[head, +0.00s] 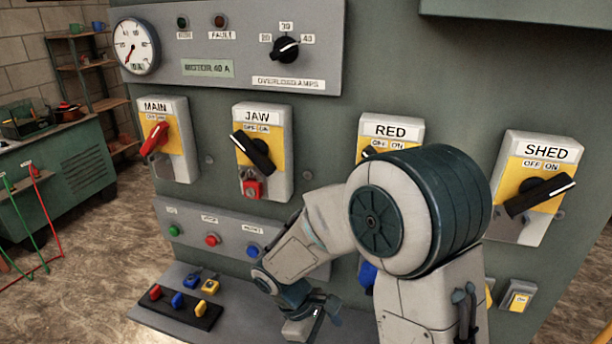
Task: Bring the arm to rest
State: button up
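My arm (405,210) is bent in front of the right half of the panel and covers much of the RED switch (391,131). My gripper (312,318) hangs low over the right part of the grey shelf (255,322), pointing down and left. Its fingers are small and partly hidden, so I cannot tell whether they are open, and I see nothing clearly held. The JAW switch (262,150) has a black handle and a red padlock (252,187) hanging below it. The MAIN switch (163,140) has a red handle. The SHED switch (537,190) has a black handle.
A black rack (180,307) with red, blue and yellow pieces lies on the shelf left of my gripper. Blue and yellow tags (210,286) lie behind it. A button strip (212,240) is above. A green workbench (60,190) stands left, across open floor (110,270).

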jog(key=s+d+r+m+t+y, duration=0.2)
jog(key=s+d+r+m, duration=0.2)
jog(key=d+r+m, duration=0.1)
jog(key=s+d+r+m+t+y, duration=0.2)
jog(key=s+d+r+m+y, duration=0.1)
jog(key=d+r+m, duration=0.3)
jog(key=shift+s+r+m+t, duration=0.3)
jog(key=shift+s+r+m, duration=0.5)
jog(key=shift+r, duration=1.15)
jog(key=shift+w, duration=0.3)
